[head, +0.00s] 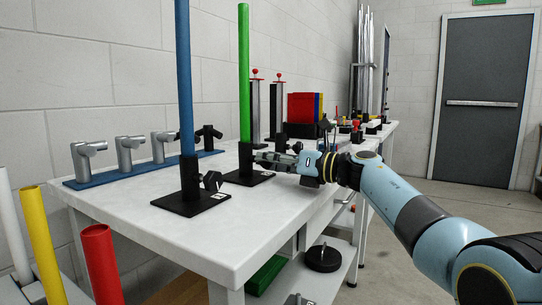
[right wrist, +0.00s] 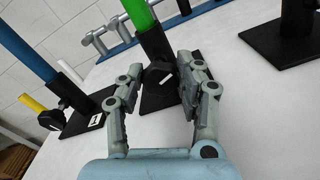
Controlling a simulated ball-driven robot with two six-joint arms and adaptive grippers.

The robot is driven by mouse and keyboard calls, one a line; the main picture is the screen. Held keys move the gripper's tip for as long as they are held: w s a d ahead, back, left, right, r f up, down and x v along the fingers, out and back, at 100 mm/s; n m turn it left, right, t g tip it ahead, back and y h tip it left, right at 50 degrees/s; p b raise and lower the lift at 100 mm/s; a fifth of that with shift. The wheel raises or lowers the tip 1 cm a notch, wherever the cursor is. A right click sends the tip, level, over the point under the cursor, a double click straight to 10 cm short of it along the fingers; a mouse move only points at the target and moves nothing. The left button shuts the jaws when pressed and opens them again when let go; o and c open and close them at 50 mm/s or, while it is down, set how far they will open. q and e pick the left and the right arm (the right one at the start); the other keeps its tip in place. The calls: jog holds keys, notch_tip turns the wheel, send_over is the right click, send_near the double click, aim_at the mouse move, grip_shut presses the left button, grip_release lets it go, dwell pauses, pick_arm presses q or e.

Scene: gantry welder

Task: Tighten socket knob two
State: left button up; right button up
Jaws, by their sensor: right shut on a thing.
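The green pole (head: 244,75) stands upright in a black socket (head: 246,160) on the white table; it also shows in the right wrist view (right wrist: 139,14). The socket's black knob (right wrist: 158,73) sits between the fingers of my right gripper (right wrist: 160,72). My right gripper is shut on this knob, reaching it from the right in the head view (head: 272,160). There the fingers mostly hide the knob. A number label lies on the front corner of the socket base. My left gripper is not in view.
The blue pole (head: 184,75) stands in a similar socket with its own knob (head: 212,181), close on the left. A blue rail (head: 85,183) with grey fittings lies behind. Coloured blocks (head: 301,107) stand farther back. The table front (head: 225,240) is clear.

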jog(key=shift+m, duration=0.3)
jog(key=o, duration=1.1)
jog(key=shift+o, duration=0.2)
jog(key=v, duration=1.2)
